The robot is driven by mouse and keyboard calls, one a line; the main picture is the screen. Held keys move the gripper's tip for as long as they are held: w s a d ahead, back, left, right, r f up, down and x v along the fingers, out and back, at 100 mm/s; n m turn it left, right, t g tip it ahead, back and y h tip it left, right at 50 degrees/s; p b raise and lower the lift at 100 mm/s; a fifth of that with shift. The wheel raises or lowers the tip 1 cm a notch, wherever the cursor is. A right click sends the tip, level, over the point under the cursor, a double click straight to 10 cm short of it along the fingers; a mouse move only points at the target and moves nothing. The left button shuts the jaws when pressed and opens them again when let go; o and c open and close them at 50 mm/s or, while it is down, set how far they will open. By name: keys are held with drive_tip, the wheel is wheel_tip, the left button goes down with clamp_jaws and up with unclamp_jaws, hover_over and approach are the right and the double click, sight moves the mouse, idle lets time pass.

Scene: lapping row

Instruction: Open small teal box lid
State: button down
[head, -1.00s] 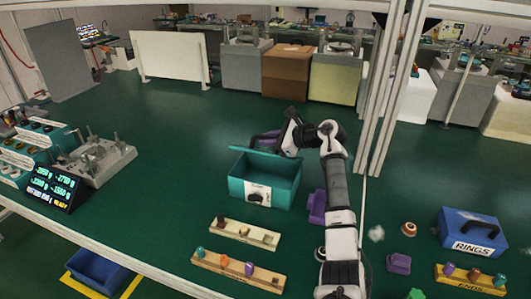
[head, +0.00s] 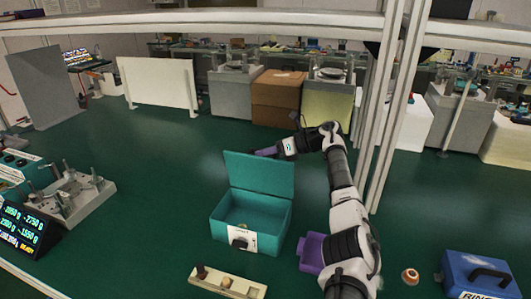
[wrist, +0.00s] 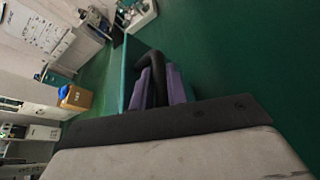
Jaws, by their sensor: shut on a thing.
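The small teal box (head: 262,240) stands on the green surface with its front latch plate (head: 241,239) towards me. Its lid (head: 258,175) is up, roughly upright at the back edge, and the inside shows. My gripper (head: 266,151) is behind the lid's upper right part, partly hidden by it. In the wrist view my gripper's purple fingers (wrist: 159,85) are closed around a black curved handle (wrist: 152,62) beside the teal lid edge (wrist: 136,70).
A purple block (head: 312,252) sits close to the box's right. A wooden pegged strip (head: 228,283) lies in front. A metal fixture (head: 72,198) is at left, a blue RINGS case (head: 480,275) at right. Upright posts (head: 388,120) stand right of my arm.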

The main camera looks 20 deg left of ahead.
drive_tip(key=shift+w+f, duration=0.2)
drive_tip(key=shift+w, duration=0.05)
idle(0.3)
drive_tip(key=c, duration=1.4)
unclamp_jaws()
drive_tip(key=shift+f, duration=0.1)
